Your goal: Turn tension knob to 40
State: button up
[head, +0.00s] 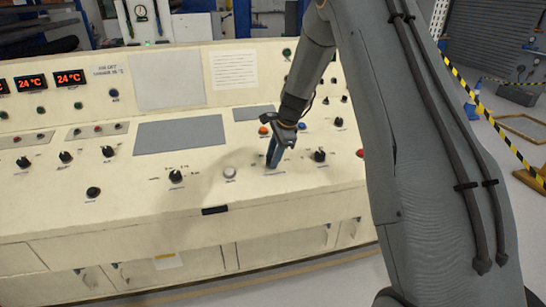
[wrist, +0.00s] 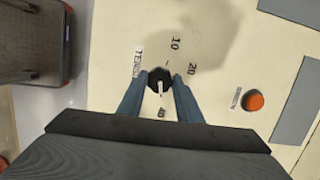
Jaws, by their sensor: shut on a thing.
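The tension knob (wrist: 154,76) is black and round, with a white pointer line, in the middle of the wrist view. The pointer runs down in that view, toward the printed 40 (wrist: 161,112). The printed 10 (wrist: 175,43) and 20 (wrist: 193,68) sit up and right of the knob. My gripper (wrist: 161,80) has one blue finger on each side of the knob and is shut on it. In the head view my gripper (head: 273,157) reaches down to the console; the knob is hidden there.
The cream console (head: 110,230) carries other black knobs (head: 176,176) (head: 319,156), a white button (head: 230,172) and an orange button (head: 264,130), which also shows in the wrist view (wrist: 254,101). Grey panels (head: 180,135) lie flat behind.

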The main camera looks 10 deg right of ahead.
dwell(0.5)
jog(key=o, duration=1)
jog(key=shift+o, duration=0.2)
jog(key=b+v, duration=0.2)
jog(key=v, duration=0.6)
jog(key=shift+s, duration=0.1)
jog(key=s+a+n+h, duration=0.1)
jog(key=s+n, duration=0.7)
jog(key=s, duration=0.8)
jog(key=s+a+f+n+g+h, duration=0.1)
jog(key=s+n, duration=0.8)
jog(key=s, duration=0.8)
jog(key=shift+s+f+h, duration=0.25)
jog(key=shift+s+h, duration=0.05)
